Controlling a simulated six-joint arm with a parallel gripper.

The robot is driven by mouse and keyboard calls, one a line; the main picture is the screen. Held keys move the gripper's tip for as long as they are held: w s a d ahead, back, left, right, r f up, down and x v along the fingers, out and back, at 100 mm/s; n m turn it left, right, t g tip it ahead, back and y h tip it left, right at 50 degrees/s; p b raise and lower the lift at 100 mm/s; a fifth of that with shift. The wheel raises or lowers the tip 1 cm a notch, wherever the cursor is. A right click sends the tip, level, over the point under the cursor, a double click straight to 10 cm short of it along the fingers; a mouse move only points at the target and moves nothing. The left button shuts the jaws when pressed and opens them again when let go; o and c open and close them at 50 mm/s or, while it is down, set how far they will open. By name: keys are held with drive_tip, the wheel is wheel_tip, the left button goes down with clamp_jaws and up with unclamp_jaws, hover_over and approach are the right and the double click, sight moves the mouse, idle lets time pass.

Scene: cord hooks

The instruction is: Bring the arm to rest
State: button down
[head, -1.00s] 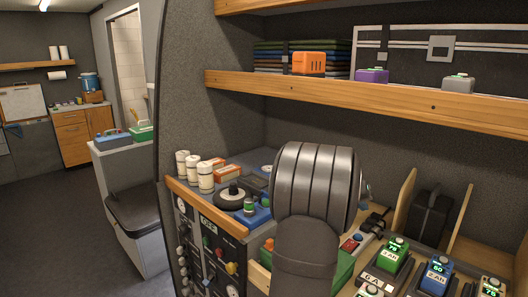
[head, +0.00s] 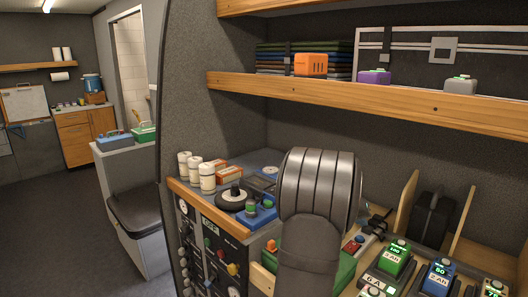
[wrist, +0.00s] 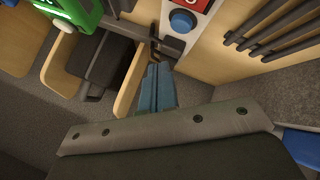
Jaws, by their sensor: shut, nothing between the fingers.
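My gripper (wrist: 157,88) shows in the wrist view as two blue-grey fingers side by side, closed together with nothing between them. Its tips point toward a small dark bracket or hook (wrist: 160,48) at the foot of a pale panel; I cannot tell whether they touch. In the head view my grey arm link covers the middle of the bench, and the fingers are hidden behind it.
In the wrist view, a wooden divider (wrist: 130,85) and a black case (wrist: 105,68) lie left of the fingers. A blue button (wrist: 183,21) is above. In the head view, green (head: 394,258) and blue (head: 439,277) battery units stand right of my arm. A wooden shelf (head: 390,98) runs above.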

drive_tip(key=s+a+r+m+y, duration=0.2)
drive_tip(key=r+m+y, duration=0.1)
drive_tip(key=r, duration=0.3)
drive_tip(key=s+a+r+m+y, duration=0.2)
drive_tip(key=s+a+r, duration=0.1)
drive_tip(key=r, duration=0.2)
drive_tip(key=shift+g, duration=0.5)
drive_tip(key=x, duration=0.9)
drive_tip(key=shift+w+d+f, duration=0.2)
drive_tip(key=shift+w+d, duration=0.1)
drive_tip(key=shift+d, duration=0.1)
drive_tip(key=v, duration=1)
drive_tip(key=s+d+f+g, duration=0.1)
drive_tip(key=s+d+f, duration=0.3)
drive_tip(key=s+d, duration=0.1)
drive_tip(key=shift+s, duration=0.45)
drive_tip(key=shift+d+f, duration=0.1)
